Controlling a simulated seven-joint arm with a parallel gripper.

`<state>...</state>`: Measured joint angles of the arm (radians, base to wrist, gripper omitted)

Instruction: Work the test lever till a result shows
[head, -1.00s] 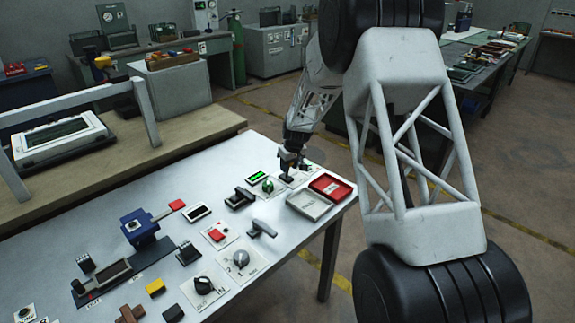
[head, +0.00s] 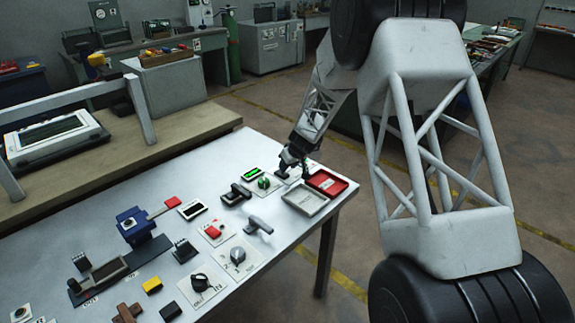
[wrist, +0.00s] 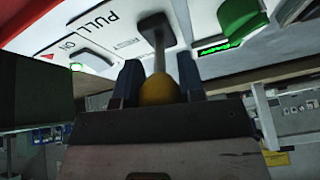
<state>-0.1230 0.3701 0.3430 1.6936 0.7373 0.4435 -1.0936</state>
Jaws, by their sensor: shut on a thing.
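My gripper (wrist: 160,76) is shut on the yellow ball knob (wrist: 158,90) of a lever in the wrist view, with one dark finger on each side. The lever's grey rod (wrist: 158,45) runs from the knob to a dark base on a white plate (wrist: 95,28) marked PULL. In the head view my gripper (head: 284,172) is low and tilted at the far right of the bench, hiding most of the lever. A small display (head: 251,171) beside it is lit green; it also shows in the wrist view (wrist: 212,48), its text too small to read.
A green knob (head: 264,183) sits close beside my gripper. A red tray (head: 327,183) and a grey tray (head: 304,200) are near the bench edge. A grey T-handle (head: 259,224) and other controls stand nearer.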

